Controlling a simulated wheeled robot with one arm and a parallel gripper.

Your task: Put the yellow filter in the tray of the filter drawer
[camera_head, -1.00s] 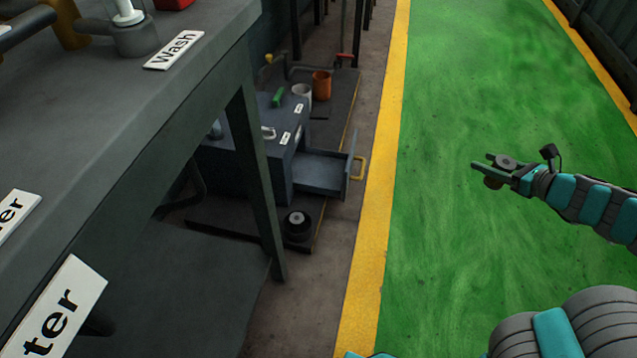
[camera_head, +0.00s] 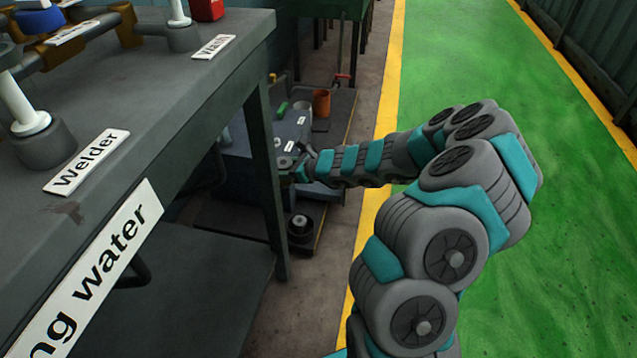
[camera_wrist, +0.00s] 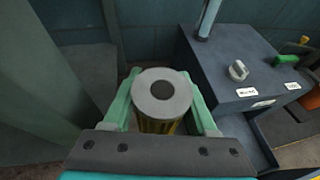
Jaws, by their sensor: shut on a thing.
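The yellow filter (camera_wrist: 158,97) shows in the wrist view as a ribbed yellow cylinder with a grey round cap and dark centre. My gripper (camera_wrist: 163,88) is shut on it, with one green finger on each side. In the head view my gripper (camera_head: 290,168) is beside the table leg, in front of the cabinet; the filter is hard to make out there. The grey cabinet with the filter drawer (camera_wrist: 238,70) stands right of the filter in the wrist view. My arm hides most of the drawer in the head view.
The workbench (camera_head: 215,95) and its leg (camera_head: 267,170) stand close to my gripper's left. A dark round part (camera_head: 300,225) sits on the low platform. A green handle (camera_wrist: 291,62) and an orange cup (camera_head: 321,102) are by the cabinet. The green floor is clear.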

